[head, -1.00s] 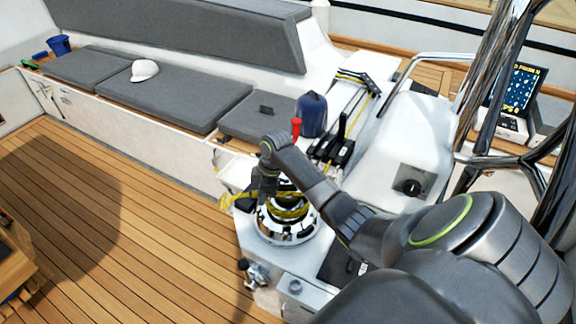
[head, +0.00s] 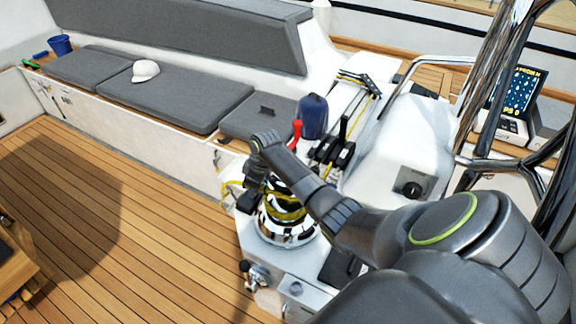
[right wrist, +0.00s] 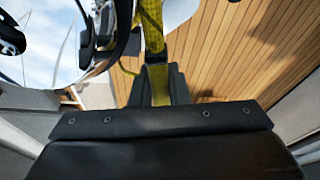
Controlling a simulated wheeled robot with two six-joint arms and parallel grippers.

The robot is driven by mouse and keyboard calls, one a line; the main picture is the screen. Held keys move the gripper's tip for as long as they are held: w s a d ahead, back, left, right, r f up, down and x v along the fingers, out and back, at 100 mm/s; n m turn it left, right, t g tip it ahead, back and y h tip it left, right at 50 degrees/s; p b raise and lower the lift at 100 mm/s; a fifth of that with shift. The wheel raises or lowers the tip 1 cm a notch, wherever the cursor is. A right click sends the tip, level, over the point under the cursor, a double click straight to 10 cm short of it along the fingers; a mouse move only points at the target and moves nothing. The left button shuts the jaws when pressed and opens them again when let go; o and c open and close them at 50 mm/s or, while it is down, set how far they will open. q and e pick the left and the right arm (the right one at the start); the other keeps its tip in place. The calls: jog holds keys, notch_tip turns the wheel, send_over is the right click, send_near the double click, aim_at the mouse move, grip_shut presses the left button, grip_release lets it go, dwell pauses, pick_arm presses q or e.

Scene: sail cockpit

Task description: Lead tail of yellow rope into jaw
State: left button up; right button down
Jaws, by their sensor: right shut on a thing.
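The yellow rope (head: 290,216) is wrapped around the winch (head: 268,230), a white and dark drum at the cockpit side. My right gripper (head: 247,202) is at the left side of the winch, pointing down, shut on the yellow rope's tail. In the right wrist view, the rope (right wrist: 152,35) runs between the fingers of the gripper (right wrist: 159,88), with part of the shiny winch (right wrist: 100,30) at upper left. The jaw at the winch top is largely hidden by my right arm in the head view. My left gripper is not in view.
A red-handled lever (head: 296,132), black rope clutches (head: 335,150) and a blue bag (head: 313,116) stand behind the winch. A steel wheel frame (head: 490,165) is at right. Grey cushions (head: 185,98) line the bench.

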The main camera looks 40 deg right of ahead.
jog(key=shift+w+d+r+m, duration=0.1)
jog(key=shift+w+d+m, duration=0.1)
jog(key=shift+w+m, duration=0.15)
jog(key=shift+w+d+m+h, duration=0.3)
jog(key=shift+w+m, duration=0.3)
jog(key=shift+m, duration=0.15)
jog(key=c, duration=0.8)
grip_release()
jog(key=shift+c, duration=0.2)
jog(key=w+p+v, duration=0.1)
jog(key=p+v, duration=0.4)
jog(key=v, duration=0.3)
jog(key=shift+w+a+r, duration=0.35)
jog(key=shift+a+r, duration=0.05)
jog(key=shift+r, duration=0.15)
